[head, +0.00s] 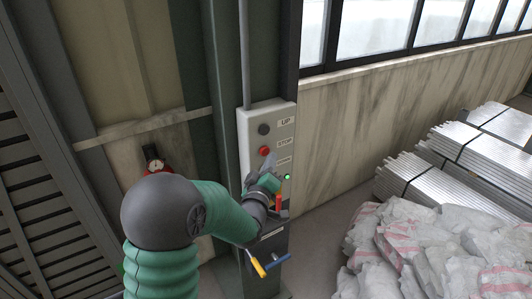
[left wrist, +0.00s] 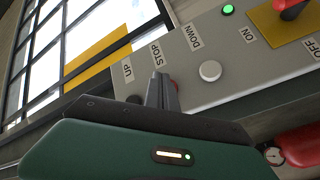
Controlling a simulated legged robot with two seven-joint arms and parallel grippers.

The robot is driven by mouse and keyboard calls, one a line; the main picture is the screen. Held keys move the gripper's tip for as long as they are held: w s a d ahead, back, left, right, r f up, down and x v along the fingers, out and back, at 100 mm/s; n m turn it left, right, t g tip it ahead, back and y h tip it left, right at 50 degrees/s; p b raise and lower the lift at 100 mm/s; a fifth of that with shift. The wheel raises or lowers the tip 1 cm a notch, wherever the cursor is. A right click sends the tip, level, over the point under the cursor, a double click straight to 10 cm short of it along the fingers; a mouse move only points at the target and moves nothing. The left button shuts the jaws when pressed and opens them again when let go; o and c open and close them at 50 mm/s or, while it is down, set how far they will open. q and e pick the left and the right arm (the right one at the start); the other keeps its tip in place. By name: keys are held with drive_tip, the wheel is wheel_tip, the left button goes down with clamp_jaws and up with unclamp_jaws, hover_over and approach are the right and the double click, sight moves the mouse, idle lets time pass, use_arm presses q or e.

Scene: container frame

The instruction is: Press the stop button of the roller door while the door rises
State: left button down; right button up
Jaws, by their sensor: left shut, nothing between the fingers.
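The grey control panel (head: 286,112) is on a green post and carries labels UP, STOP and DOWN. The red stop button (head: 265,151) is uncovered in the head view, below the dark UP button (head: 264,129). My left gripper (head: 270,164) is shut and empty, in front of the panel just below the stop button. In the left wrist view its fingers (left wrist: 161,82) partly hide the red stop button (left wrist: 176,86); contact cannot be told. The white DOWN button (left wrist: 210,70) is clear there. A dark slatted surface (head: 45,190), apparently the roller door, is at left; its motion cannot be told.
A green lamp (head: 287,177) and a red switch handle (head: 279,196) are low on the panel. Sacks (head: 430,250) and metal bundles (head: 450,165) fill the right.

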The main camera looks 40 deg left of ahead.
use_arm(q)
drive_tip(key=shift+a, duration=0.15)
drive_tip(key=shift+w+a, duration=0.1)
drive_tip(key=shift+a, duration=0.1)
idle(0.3)
drive_tip(key=shift+w+a+r+b, duration=0.1)
drive_tip(key=shift+w+a+b, duration=0.1)
drive_tip(key=shift+a+b, duration=0.25)
idle(0.8)
idle(0.4)
drive_tip(key=shift+s+d, duration=0.4)
drive_tip(key=shift+d, duration=0.35)
drive_tip(key=shift+d, duration=0.1)
drive_tip(key=d, duration=0.1)
drive_tip(key=s+d+b, duration=0.1)
drive_tip(key=d, duration=0.1)
drive_tip(key=s+d, duration=0.1)
drive_tip(key=shift+d, duration=0.3)
